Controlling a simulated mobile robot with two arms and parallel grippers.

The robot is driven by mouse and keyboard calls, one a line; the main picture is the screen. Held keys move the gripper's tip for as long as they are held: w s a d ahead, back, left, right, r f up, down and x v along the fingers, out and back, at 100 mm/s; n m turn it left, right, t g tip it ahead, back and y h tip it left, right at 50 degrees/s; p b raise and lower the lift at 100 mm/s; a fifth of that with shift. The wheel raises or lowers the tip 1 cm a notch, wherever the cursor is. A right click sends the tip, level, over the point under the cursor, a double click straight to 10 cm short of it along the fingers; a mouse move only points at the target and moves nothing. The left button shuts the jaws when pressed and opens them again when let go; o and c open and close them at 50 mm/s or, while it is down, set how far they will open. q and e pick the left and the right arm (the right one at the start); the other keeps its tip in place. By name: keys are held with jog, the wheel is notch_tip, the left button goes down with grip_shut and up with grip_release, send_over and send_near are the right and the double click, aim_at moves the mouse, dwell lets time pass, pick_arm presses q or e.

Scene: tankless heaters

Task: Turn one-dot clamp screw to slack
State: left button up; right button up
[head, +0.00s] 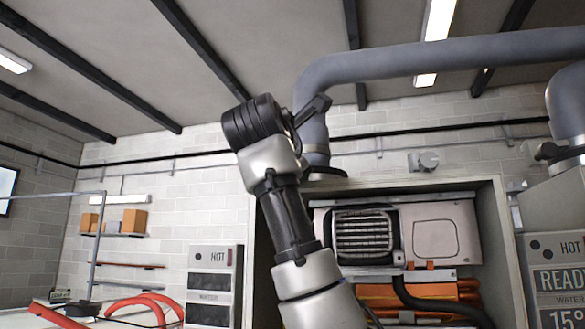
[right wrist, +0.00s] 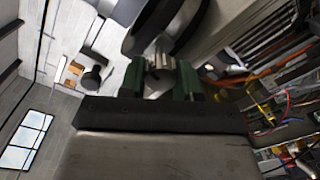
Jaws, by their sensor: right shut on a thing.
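My right arm reaches up in the head view to the grey pipe (head: 312,125) above the open heater cabinet. My right gripper shows in the right wrist view (right wrist: 162,78), its two green fingers shut on a small ribbed metal piece, which looks like the clamp screw (right wrist: 160,60). The fingers sit just below a dark round band and the pipe. In the head view my wrist hides most of the clamp and the screw. My left gripper is not in view.
The heater cabinet (head: 497,230) holds a grille, a white panel and orange parts. Another pipe (head: 567,100) bends down at the right, above a READY display (head: 559,280). A HOT/WATER panel (head: 211,285) stands left of the cabinet. Red hoses (head: 140,305) lie at the lower left.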

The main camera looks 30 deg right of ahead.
jog(key=o, duration=0.5)
jog(key=shift+w+f, duration=0.1)
jog(key=shift+f, duration=0.1)
jog(key=o, duration=0.4)
jog(key=shift+a+r, duration=0.1)
jog(key=shift+o, duration=0.2)
jog(key=b+v, duration=0.4)
jog(key=v, duration=0.7)
jog(key=shift+w, duration=0.1)
